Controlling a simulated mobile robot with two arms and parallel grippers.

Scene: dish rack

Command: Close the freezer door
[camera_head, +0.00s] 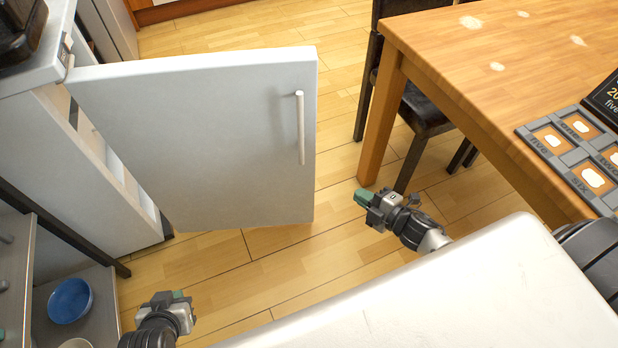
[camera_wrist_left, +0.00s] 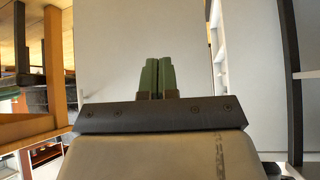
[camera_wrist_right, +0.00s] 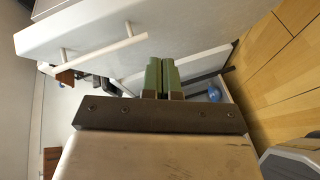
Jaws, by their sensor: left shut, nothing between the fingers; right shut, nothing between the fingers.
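The white freezer door (camera_head: 200,140) stands open in the head view, swung out from the white freezer body (camera_head: 75,165) on the left. Its white bar handle (camera_head: 300,127) is near the door's right edge and also shows in the right wrist view (camera_wrist_right: 95,48). My left gripper (camera_head: 178,297) is shut and empty, low in front of the door and apart from it. My right gripper (camera_head: 364,197) is shut and empty, to the right of the door's free edge and apart from it. The door fills the middle of the left wrist view (camera_wrist_left: 150,35).
A wooden table (camera_head: 480,60) with a dark chair (camera_head: 425,105) stands at the right, carrying a grey board of number tiles (camera_head: 570,150). Shelves at lower left hold a blue bowl (camera_head: 70,300). Bare wooden floor (camera_head: 270,265) lies between my grippers and the door.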

